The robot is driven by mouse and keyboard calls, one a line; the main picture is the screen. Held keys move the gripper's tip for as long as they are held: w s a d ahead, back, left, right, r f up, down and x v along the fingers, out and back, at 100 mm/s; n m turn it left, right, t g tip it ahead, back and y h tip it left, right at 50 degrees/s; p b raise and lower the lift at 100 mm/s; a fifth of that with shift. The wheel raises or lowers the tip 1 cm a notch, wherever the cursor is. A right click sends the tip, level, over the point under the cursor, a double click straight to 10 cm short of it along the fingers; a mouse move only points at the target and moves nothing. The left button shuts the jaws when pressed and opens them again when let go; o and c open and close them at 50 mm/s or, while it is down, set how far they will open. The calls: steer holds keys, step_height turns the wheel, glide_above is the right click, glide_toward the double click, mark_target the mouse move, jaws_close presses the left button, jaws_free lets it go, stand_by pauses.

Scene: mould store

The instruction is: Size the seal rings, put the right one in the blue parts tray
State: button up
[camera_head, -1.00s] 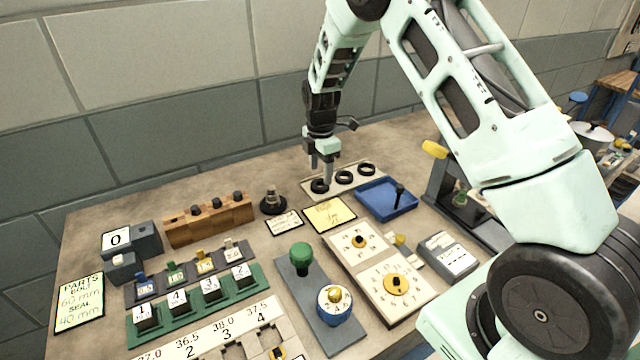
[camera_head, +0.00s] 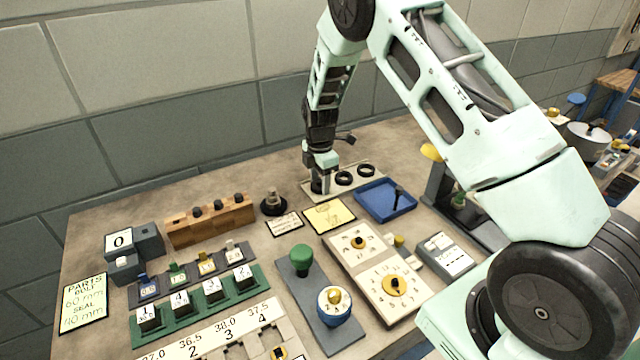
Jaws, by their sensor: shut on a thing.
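My gripper (camera_head: 321,186) is at the left end of the pale ring board (camera_head: 352,185), low over it and shut on the leftmost black seal ring (camera_head: 316,187), which the fingers partly hide. I cannot tell whether this ring is clear of the board. The middle seal ring (camera_head: 343,178) and the right seal ring (camera_head: 366,170) lie on the board. The blue parts tray (camera_head: 372,204) stands just in front of the board to the right, with a dark upright-handled object (camera_head: 398,195) in it. A note at the left (camera_head: 83,303) reads "PARTS BOLT 60 mm SEAL 40 mm".
A yellow card (camera_head: 329,216) and a white card (camera_head: 285,225) lie before the board. A dark round stand (camera_head: 273,205) and a wooden block with black knobs (camera_head: 210,221) are to the left. Dial panels (camera_head: 362,243), a green-knobbed fixture (camera_head: 301,256) and a numbered gauge strip (camera_head: 215,333) fill the front.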

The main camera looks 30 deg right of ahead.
step_height(320, 180, up, 13)
stand_by(0.7)
